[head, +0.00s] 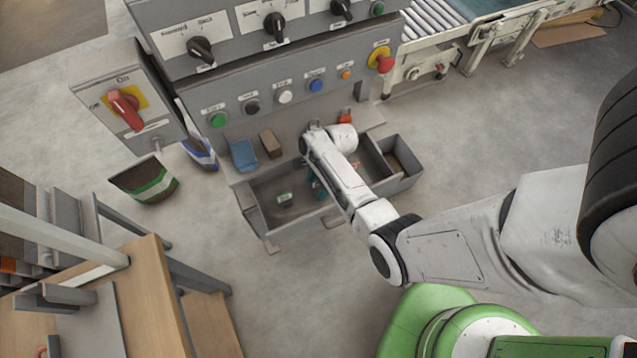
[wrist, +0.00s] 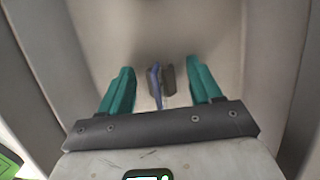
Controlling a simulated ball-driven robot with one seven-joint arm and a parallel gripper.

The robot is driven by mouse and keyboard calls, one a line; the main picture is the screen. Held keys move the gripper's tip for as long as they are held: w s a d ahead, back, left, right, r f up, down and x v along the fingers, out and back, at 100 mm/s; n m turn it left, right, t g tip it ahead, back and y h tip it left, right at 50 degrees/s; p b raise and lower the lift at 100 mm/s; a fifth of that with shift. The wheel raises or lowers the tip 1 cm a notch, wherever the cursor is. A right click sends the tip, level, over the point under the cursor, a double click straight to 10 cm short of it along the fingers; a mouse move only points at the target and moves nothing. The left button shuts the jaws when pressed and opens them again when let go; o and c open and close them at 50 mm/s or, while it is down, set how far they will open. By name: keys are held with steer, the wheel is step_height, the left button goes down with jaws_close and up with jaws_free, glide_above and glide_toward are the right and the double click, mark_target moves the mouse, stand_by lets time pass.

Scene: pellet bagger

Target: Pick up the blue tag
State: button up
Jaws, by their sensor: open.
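My gripper (wrist: 160,84) is open, with its two teal fingers apart and pointing down into an open grey drawer (head: 255,215). In the wrist view, a narrow blue piece, apparently the blue tag (wrist: 155,84), lies between the fingers. A dark grey piece (wrist: 168,76) is right beside it; whether the two are joined I cannot tell. Neither finger visibly touches the blue piece. In the head view my arm hides the tag, and only a bit of the teal gripper (head: 318,188) shows inside the drawer.
The drawer walls stand close around my gripper. A small green-and-white item (head: 285,198) lies in the drawer's left part. A blue cloth (head: 243,155), a brown block (head: 270,143) and a red padlock (head: 345,116) are on the ledge behind. A bin (head: 146,181) stands left.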

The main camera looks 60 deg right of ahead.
steer(key=shift+f, duration=0.15)
jaws_close()
stand_by(0.5)
